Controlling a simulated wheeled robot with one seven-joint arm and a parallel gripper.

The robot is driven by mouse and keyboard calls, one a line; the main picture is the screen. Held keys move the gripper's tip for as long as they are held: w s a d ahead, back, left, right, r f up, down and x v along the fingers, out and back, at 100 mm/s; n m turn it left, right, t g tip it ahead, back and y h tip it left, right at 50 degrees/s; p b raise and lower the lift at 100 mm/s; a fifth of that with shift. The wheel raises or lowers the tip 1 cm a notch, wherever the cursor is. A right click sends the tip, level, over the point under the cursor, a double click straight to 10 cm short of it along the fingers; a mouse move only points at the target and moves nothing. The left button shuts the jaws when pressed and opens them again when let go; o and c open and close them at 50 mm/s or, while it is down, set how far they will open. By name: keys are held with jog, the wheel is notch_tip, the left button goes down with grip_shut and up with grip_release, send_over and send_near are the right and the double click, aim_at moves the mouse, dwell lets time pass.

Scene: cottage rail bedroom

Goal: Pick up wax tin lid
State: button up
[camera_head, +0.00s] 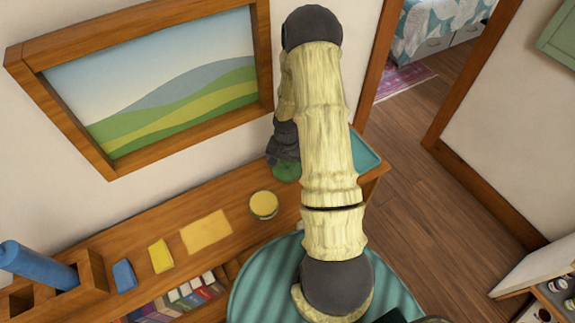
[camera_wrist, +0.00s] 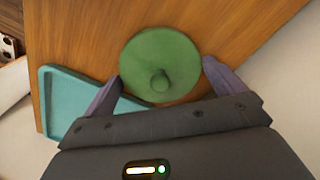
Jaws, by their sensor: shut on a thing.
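A round green lid with a small knob (camera_wrist: 160,55) sits between the two fingers of my gripper (camera_wrist: 163,74) in the wrist view. The fingers are on either side of its rim, and my gripper is shut on it. In the head view the green lid (camera_head: 286,171) shows just below my dark gripper (camera_head: 284,150), over the right part of the wooden shelf top. I cannot tell whether the lid touches the wood. A round yellow-topped tin (camera_head: 263,204) stands on the shelf top, to the left of and nearer than the lid.
A teal tray (camera_wrist: 70,98) lies beside the lid and also shows in the head view (camera_head: 365,156). A yellow sheet (camera_head: 206,232), a yellow block (camera_head: 161,256), a blue block (camera_head: 124,276) and a wooden holder (camera_head: 62,300) with a blue roll lie to the left. A framed picture (camera_head: 170,90) hangs behind.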

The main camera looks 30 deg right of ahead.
aim_at(288, 163)
notch_tip(288, 163, up, 6)
jog(key=shift+f+b, duration=0.1)
jog(key=shift+b, duration=1.05)
jog(key=s+b, duration=1.5)
jog(key=s, duration=0.4)
jog(key=shift+s+d+r, duration=0.2)
jog(key=shift+s+d, duration=0.15)
jog(key=shift+s, duration=0.05)
